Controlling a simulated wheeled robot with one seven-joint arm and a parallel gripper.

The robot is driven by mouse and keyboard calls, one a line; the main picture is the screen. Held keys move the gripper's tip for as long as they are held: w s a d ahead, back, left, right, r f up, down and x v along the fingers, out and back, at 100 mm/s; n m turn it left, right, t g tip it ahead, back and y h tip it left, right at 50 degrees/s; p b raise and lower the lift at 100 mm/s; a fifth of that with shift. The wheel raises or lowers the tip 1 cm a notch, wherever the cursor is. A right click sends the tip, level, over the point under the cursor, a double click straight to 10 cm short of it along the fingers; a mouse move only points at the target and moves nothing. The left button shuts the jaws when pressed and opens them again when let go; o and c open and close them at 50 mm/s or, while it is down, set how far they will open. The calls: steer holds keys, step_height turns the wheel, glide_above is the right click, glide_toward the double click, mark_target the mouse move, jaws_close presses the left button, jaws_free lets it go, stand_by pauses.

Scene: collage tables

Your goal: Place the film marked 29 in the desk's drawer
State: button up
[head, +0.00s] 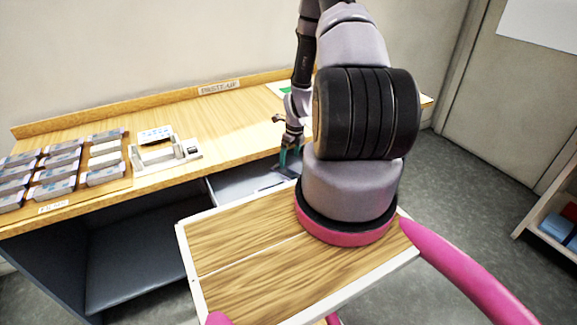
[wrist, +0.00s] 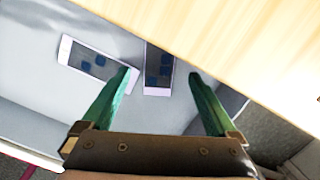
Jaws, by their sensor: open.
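My gripper (wrist: 160,75) is open, its two green fingers spread apart over the pulled-out grey drawer (wrist: 205,60). Two dark films with white borders and blue squares lie in the drawer in the wrist view. One film (wrist: 158,66) shows between the fingertips; the other film (wrist: 92,60) lies tilted to the left, close to the left fingertip. No number is readable on either, so I cannot tell which is marked 29. In the head view, my gripper (head: 291,158) is at the drawer (head: 238,184), under the desk's front edge, partly hidden by my arm.
The wooden desk top (head: 225,122) overhangs the drawer and fills the upper right of the wrist view. Several stacks (head: 62,160) and a white device (head: 165,153) stand on the desk's left. A shelf (head: 555,215) stands at the far right.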

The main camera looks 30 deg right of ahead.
steer(key=a+r+n+t, duration=0.1)
steer(key=a+r+n, duration=0.25)
steer(key=r, duration=0.95)
steer(key=a+r+n+t, duration=0.15)
steer(key=r+n, duration=0.35)
steer(key=r, duration=0.7)
steer(key=a+r+n, duration=0.4)
steer(key=r+n, duration=0.1)
steer(key=r, duration=0.8)
steer(key=s+a+r+n+t, duration=0.1)
steer(key=s+a+r+n, duration=0.2)
steer(key=s+r, duration=0.3)
steer(key=s+a+r+n+t, duration=0.1)
steer(key=s+a+r+n, duration=0.1)
steer(key=s+r+n, duration=0.4)
steer(key=s+a+r+n+t+y, duration=0.1)
steer(key=s+a+r+n, duration=0.2)
steer(key=s, duration=0.6)
step_height(320, 180, up, 3)
steer(key=shift+a+r+n, duration=0.1)
steer(key=shift+a+n, duration=0.2)
steer(key=shift+n, duration=0.75)
